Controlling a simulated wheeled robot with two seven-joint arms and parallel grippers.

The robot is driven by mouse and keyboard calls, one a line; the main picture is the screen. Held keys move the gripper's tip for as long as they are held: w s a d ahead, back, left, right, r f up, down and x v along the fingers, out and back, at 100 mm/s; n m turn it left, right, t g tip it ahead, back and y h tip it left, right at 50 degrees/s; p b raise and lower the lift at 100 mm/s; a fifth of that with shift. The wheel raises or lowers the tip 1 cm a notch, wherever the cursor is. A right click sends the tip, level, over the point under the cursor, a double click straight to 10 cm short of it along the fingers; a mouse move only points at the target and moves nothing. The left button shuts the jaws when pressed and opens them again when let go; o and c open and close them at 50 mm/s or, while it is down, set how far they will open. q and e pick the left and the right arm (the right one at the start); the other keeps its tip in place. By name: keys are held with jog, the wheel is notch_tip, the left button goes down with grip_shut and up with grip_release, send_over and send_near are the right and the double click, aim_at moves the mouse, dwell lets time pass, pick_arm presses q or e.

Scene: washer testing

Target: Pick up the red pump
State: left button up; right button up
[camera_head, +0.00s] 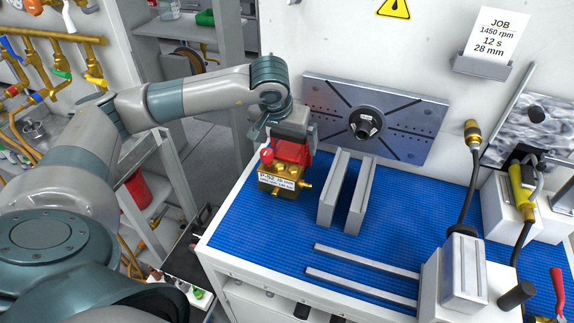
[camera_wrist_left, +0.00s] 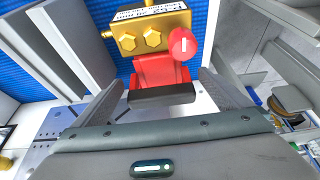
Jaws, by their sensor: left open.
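The red pump (camera_head: 291,152) stands on the blue mat at the left end of the bench, with a brass lower block, a white label and a red knob. In the left wrist view, the red pump (camera_wrist_left: 158,70) shows its red body and dark end at the mouth of my gripper. My left gripper (camera_head: 287,136) is above the pump. The left gripper (camera_wrist_left: 163,92) is open in the wrist view, a finger on each side of the red body, with gaps visible. My right gripper is in neither view.
Two grey upright plates (camera_head: 345,193) stand just right of the pump. A slotted metal plate (camera_head: 375,118) is on the back wall. Two grey rails (camera_head: 362,275) lie in front on the blue mat (camera_head: 260,235).

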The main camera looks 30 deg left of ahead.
pick_arm(q)
jog(key=c, duration=1.9)
jog(key=shift+w+a+r, duration=0.1)
jog(key=shift+w+r, duration=0.1)
jog(key=shift+r, duration=0.05)
jog(key=shift+c, duration=0.2)
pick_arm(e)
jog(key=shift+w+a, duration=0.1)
pick_arm(q)
jog(key=shift+r, duration=0.1)
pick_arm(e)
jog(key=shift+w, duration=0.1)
